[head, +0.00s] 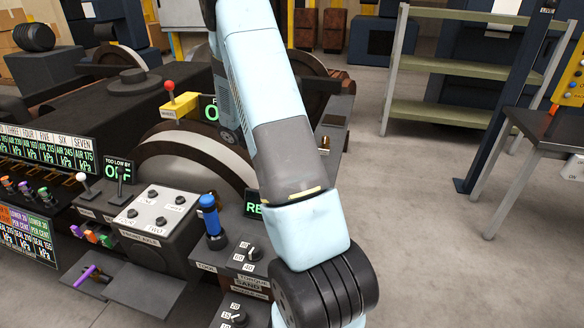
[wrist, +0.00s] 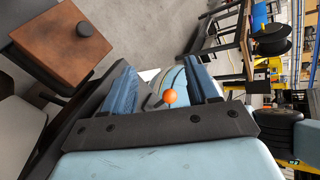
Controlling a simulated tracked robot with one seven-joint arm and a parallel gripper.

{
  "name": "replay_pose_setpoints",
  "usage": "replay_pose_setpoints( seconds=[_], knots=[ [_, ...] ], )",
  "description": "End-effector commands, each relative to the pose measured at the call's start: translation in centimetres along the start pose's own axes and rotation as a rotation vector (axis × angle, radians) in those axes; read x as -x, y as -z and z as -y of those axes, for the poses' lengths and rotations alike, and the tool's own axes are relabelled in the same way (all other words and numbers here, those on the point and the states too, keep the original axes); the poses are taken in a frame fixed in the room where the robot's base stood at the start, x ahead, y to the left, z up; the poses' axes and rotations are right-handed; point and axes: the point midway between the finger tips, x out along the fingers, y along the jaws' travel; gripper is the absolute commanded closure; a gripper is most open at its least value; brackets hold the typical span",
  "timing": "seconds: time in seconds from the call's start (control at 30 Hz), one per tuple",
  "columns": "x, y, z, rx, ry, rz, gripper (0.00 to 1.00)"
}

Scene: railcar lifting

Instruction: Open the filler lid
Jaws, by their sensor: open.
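In the wrist view, my gripper (wrist: 158,64) is open, with its two blue-padded fingers apart. A small orange ball (wrist: 171,96) shows between the fingers; I cannot tell what it belongs to or how far off it is. A brown square top with a black knob (wrist: 62,45) lies at the upper left, outside the fingers and apart from them. I cannot tell whether it is the filler lid. No filler lid can be made out for certain in the head view. My gripper is out of the head view; only my arm shows there.
Shelves (head: 455,68) and a table (head: 545,130) stand right. The floor between is clear.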

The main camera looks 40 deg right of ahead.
Motion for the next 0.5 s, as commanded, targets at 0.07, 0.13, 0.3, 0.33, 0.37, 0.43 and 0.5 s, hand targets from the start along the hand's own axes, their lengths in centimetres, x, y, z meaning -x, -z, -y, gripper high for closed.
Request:
replay_pose_setpoints(
  seconds=[0.07, 0.13, 0.3, 0.33, 0.37, 0.43, 0.5],
  knots=[
    [-0.2, 0.6, 1.1, 0.001, 0.000, 0.000, 0.41],
    [-0.4, 1.1, 1.8, 0.001, 0.000, 0.000, 0.41],
    [-0.6, 1.7, 2.8, 0.000, 0.000, 0.000, 0.41],
    [-0.7, 1.7, 2.9, 0.000, 0.000, 0.000, 0.41],
    [-0.7, 1.8, 2.9, 0.000, 0.000, 0.000, 0.41],
    [-0.7, 1.8, 3.0, 0.000, 0.001, 0.000, 0.41],
    [-0.7, 1.8, 3.0, 0.000, 0.001, 0.000, 0.41]
  ],
)
